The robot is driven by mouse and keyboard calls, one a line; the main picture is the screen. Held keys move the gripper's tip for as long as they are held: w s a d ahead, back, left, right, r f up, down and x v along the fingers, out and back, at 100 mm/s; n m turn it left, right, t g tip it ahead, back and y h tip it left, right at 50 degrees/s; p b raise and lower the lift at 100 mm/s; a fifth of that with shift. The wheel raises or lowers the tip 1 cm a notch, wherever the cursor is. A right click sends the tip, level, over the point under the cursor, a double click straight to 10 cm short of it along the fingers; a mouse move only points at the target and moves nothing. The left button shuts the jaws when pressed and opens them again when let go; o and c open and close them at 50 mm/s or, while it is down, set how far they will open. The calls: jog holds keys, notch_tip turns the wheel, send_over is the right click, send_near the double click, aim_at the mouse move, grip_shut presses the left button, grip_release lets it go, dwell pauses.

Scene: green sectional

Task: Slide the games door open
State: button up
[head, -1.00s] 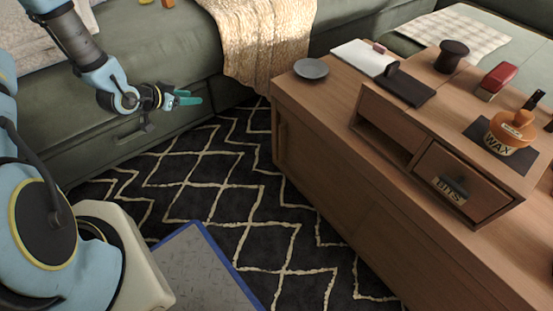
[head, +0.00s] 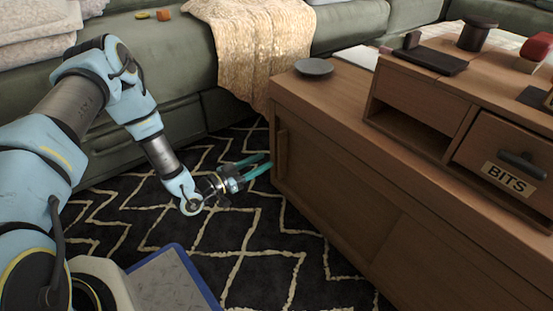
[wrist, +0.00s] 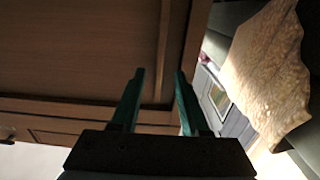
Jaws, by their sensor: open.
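The wooden cabinet (head: 400,195) has sliding doors along its front. The near-left door (head: 325,195) has an upright wooden handle strip (head: 282,152) close to its left edge. No games label can be read on it. My gripper (head: 267,163), with teal fingers, is open and empty, just left of the handle strip and pointing at the cabinet. In the wrist view, the two open fingers (wrist: 159,74) reach toward the wooden front (wrist: 85,50), near an upright strip (wrist: 164,50). I cannot tell whether they touch it.
A green sofa (head: 165,40) with a tan throw (head: 262,45) stands behind. A grey dish (head: 313,67) sits on the cabinet top. A BITS drawer (head: 505,165) is at right. The patterned rug (head: 255,245) is clear in front, with a blue-edged mat (head: 175,280) near my base.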

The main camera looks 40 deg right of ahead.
jog(key=d+b, duration=0.1)
jog(key=d, duration=0.5)
jog(key=shift+s+b, duration=0.15)
jog(key=shift+b, duration=0.25)
jog(key=shift+d, duration=0.1)
grip_shut()
dwell(0.9)
